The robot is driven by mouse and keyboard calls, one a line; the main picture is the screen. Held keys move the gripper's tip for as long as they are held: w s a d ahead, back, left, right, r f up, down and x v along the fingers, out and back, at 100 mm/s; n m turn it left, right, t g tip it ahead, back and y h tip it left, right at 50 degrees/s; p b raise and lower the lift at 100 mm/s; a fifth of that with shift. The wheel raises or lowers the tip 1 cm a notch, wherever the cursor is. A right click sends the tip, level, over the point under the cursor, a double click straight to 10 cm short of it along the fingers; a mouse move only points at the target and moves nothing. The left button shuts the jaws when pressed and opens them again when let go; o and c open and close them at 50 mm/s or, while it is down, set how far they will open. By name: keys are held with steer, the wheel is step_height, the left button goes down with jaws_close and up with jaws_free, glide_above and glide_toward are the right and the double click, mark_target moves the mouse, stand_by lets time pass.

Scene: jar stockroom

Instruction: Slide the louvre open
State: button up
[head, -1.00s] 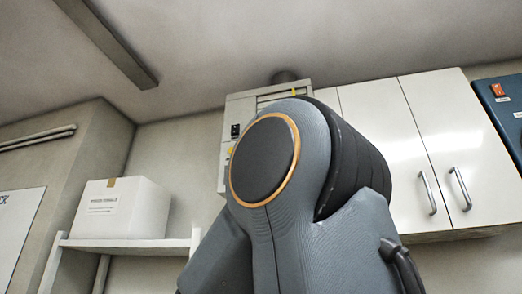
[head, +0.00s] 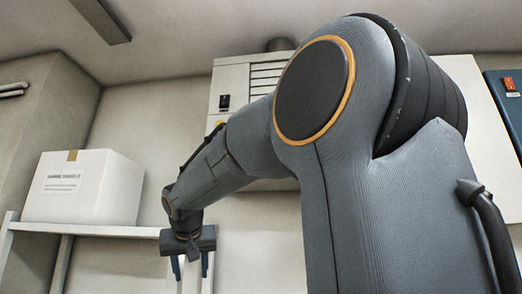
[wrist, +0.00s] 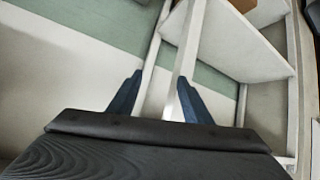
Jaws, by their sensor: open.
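The louvre (head: 266,78) is a set of pale horizontal slats on the front of a light wall unit (head: 228,75). It is high on the wall in the head view, and my arm hides its lower and right part. I cannot tell whether the slats are open or closed. My gripper (head: 190,268) is low and left of the wall unit, pointing down. In the wrist view its two dark blue fingers (wrist: 160,77) are apart with nothing held between them. The louvre does not show in the wrist view.
A white box (head: 84,190) stands on a white shelf (head: 120,231) left of my gripper. Pale shelf posts and boards (wrist: 230,45) lie behind the fingers in the wrist view.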

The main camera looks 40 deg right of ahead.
steer(key=s+d+r+m+t+h+p, duration=0.1)
steer(key=s+d+r+m+h+p, duration=0.25)
steer(key=r, duration=1.25)
steer(key=s+d+r+m+t+h+p, duration=0.15)
steer(key=s+d+r, duration=0.35)
steer(key=r, duration=1.1)
steer(key=s+d+r+m+t+h+p, duration=0.1)
steer(key=s+d+r+m+h, duration=0.3)
steer(key=r, duration=1.2)
steer(key=shift+n+g+y, duration=0.25)
steer(key=shift+n+y, duration=0.15)
steer(key=shift+n, duration=0.4)
steer(key=shift+p+x, duration=2.1)
steer(key=shift+x, duration=0.2)
steer(key=shift+w+a+f, duration=0.1)
steer(key=shift+w+f, duration=0.05)
jaws_close()
